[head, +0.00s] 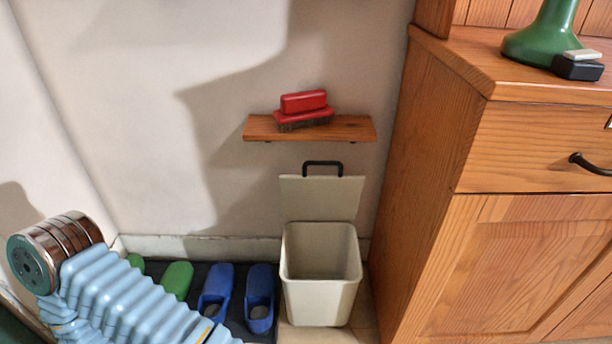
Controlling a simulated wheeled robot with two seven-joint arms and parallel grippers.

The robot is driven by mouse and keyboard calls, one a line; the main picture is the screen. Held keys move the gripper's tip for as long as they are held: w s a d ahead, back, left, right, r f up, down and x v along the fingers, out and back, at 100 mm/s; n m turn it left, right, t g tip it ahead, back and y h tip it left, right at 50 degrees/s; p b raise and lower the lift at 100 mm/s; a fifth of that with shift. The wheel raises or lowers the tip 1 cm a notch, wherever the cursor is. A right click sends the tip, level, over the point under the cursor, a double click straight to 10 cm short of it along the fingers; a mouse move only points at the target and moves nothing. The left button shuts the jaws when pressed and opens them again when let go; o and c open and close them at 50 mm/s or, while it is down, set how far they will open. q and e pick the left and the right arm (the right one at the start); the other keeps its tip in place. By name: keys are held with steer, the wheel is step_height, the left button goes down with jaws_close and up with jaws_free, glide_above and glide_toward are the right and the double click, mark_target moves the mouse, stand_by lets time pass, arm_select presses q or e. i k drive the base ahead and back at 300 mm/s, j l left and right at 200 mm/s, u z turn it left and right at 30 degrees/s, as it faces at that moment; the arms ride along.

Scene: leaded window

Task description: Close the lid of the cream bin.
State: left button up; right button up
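The cream bin (320,292) stands on the floor against the wall, between the dark shoe mat and the wooden cabinet. Its lid (345,199) is open and stands upright at the back of the bin, near the wall. A black handle (323,164) sits at the lid's top edge. The inside of the bin looks empty from here. One of my arms, with a light blue ribbed sleeve, shows at the lower left, apart from the bin. Neither of my grippers is in view.
A small wooden shelf (358,129) with a red brush (304,107) hangs above the lid. Blue slippers (260,299) and green slippers (177,279) lie on the mat (238,318) left of the bin. The wooden cabinet (520,270) closes off the right side.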

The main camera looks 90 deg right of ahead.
mark_target(305, 198)
steer(key=z, duration=0.85)
steer(key=j+z, duration=0.1)
steer(key=z, duration=0.3)
steer(key=k+z, duration=0.1)
steer(key=z, duration=0.75)
steer(key=i+z, duration=0.1)
steer(key=z, duration=0.65)
steer(key=k+j, duration=0.1)
steer(key=k+j+z, duration=0.05)
steer(key=k, duration=0.05)
